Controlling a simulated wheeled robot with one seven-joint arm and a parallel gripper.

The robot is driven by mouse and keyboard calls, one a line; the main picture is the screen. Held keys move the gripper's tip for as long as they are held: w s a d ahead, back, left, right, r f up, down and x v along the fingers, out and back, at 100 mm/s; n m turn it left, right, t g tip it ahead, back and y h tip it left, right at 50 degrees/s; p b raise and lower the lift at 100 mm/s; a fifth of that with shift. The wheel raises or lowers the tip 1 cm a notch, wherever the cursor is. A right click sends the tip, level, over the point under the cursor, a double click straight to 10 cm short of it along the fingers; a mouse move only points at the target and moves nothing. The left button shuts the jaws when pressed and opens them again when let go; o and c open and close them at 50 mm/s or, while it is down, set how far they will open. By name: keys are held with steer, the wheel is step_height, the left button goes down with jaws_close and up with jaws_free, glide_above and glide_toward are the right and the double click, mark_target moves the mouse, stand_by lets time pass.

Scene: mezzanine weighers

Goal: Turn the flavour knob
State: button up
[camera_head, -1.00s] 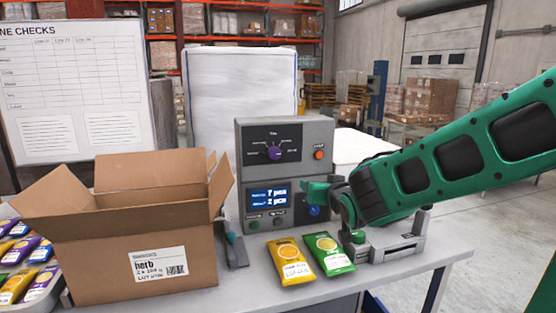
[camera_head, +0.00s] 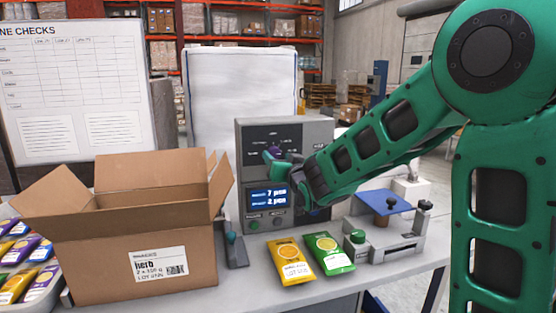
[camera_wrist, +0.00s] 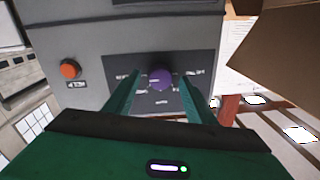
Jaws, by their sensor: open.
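The purple flavour knob (camera_wrist: 162,78) sits on the dark dial plate of a grey control box (camera_head: 323,131). My gripper (camera_wrist: 160,92) is open, with one green finger on each side of the knob in the wrist view. I cannot tell whether the fingers touch it. In the head view my gripper (camera_head: 272,154) reaches the upper panel from the right and covers most of the knob and dial. The lit display (camera_head: 267,196) below shows 7 pcs and 2 pcs. The label the knob points to is hard to read.
An open cardboard box (camera_head: 120,240) marked herb stands left of the control box. A yellow packet (camera_head: 291,262) and a green packet (camera_head: 329,254) lie in front. A grey device with a blue plate (camera_head: 385,202) stands right. A red button (camera_wrist: 70,69) is near the knob.

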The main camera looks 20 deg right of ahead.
steer(key=shift+w, duration=0.8)
steer(key=shift+c, duration=0.3)
steer(key=c, duration=1)
steer(key=shift+d, duration=0.35)
steer(key=shift+a, duration=0.3)
